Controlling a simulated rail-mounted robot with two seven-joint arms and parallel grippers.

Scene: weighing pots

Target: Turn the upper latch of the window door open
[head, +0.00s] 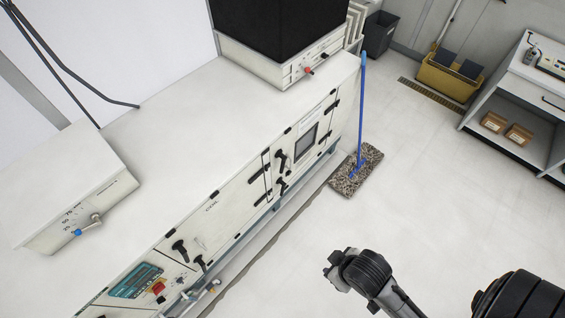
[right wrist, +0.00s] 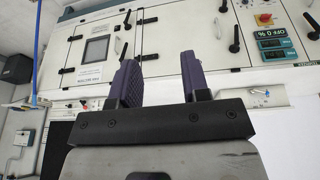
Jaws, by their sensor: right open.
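The window door is a white panel with a dark window (head: 306,143) on the front of the long white machine. Two black latches sit on its left side, the upper latch (head: 281,159) above the lower latch (head: 282,185). The right wrist view is upside down; there the upper latch (right wrist: 118,45) shows just beyond a finger and the window (right wrist: 97,48) lies left of it. My right gripper (right wrist: 160,78) is open and empty, its two purple fingers pointing at the machine front. In the head view, my right gripper (head: 334,271) is over the floor, well apart from the latches. My left gripper is out of view.
Further left on the front are black handles (head: 180,250), a red knob (head: 158,287) and a teal display panel (head: 136,281). A blue-handled mop (head: 361,115) stands on the floor beyond the machine's right end. The floor (head: 430,180) before the machine is clear.

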